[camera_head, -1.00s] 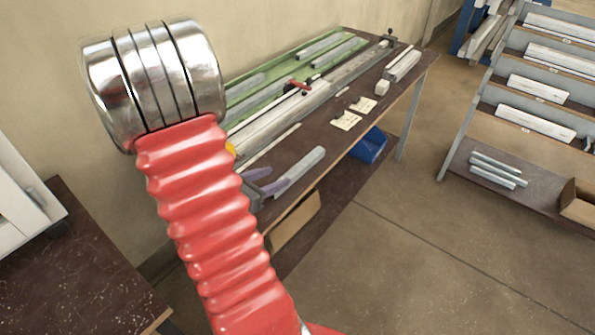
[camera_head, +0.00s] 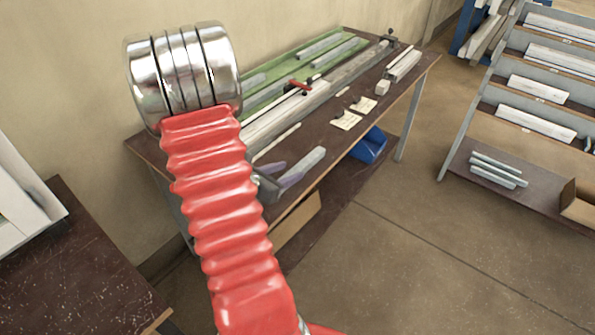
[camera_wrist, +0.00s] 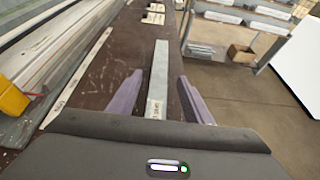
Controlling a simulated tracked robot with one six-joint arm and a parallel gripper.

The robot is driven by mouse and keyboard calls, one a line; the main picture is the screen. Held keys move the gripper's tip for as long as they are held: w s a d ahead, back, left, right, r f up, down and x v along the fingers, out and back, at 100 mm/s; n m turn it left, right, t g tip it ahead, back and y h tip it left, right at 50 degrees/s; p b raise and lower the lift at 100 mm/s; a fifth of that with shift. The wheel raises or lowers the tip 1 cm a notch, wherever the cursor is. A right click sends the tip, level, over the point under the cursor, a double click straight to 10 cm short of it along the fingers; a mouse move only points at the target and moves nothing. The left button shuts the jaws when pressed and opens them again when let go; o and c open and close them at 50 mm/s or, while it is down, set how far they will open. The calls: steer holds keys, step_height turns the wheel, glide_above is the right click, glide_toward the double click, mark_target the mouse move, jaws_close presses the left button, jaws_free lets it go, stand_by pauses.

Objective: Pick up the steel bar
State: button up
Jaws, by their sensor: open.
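The steel bar is a grey square bar (camera_wrist: 158,78) with a small label on its near end. In the wrist view it lies between the two purple fingers of my gripper (camera_wrist: 160,98), which are open on either side of it and apart from it. In the head view the bar (camera_head: 305,163) lies near the front edge of the bench. From these views I cannot tell the fingers' height above the bench.
The dark bench (camera_head: 322,133) carries a long clamped profile (camera_head: 335,80), a green tray (camera_head: 270,72) with bars and small label cards (camera_head: 346,121). A blue bin (camera_head: 369,147) sits below. A grey rack (camera_head: 470,112) stands right. Open floor lies between.

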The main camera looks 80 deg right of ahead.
mark_target(299, 166)
steer(key=shift+x, duration=2.5)
steer(key=shift+w, duration=0.15)
steer(key=shift+c, duration=0.6)
jaws_close()
